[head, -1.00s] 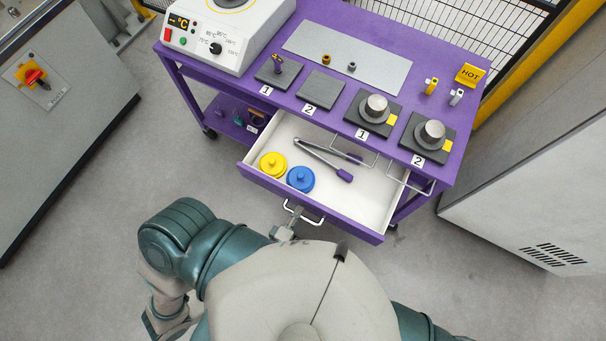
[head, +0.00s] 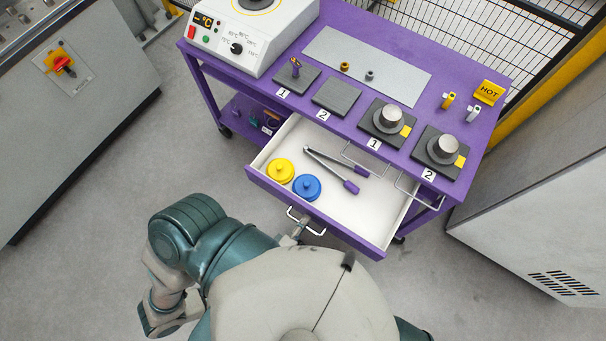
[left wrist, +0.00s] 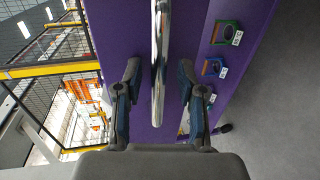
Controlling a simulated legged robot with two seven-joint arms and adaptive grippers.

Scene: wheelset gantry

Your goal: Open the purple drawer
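The purple drawer (head: 320,215) is pulled well out of the purple cart in the head view, with its white inside showing. Its metal bar handle (head: 317,232) is on the front face. My left gripper (head: 300,228) is at this handle, partly hidden by my own body. In the left wrist view, the handle bar (left wrist: 159,65) runs between the two fingers of my left gripper (left wrist: 160,80). The fingers are apart on either side of it, with a visible gap on each side. My right gripper does not show.
The drawer holds a yellow lidded piece (head: 280,171), a blue one (head: 307,187) and tongs (head: 335,170). A heater (head: 245,35) and several plates stand on the cart top (head: 400,45). Grey cabinets (head: 530,220) flank the cart. The floor at left is clear.

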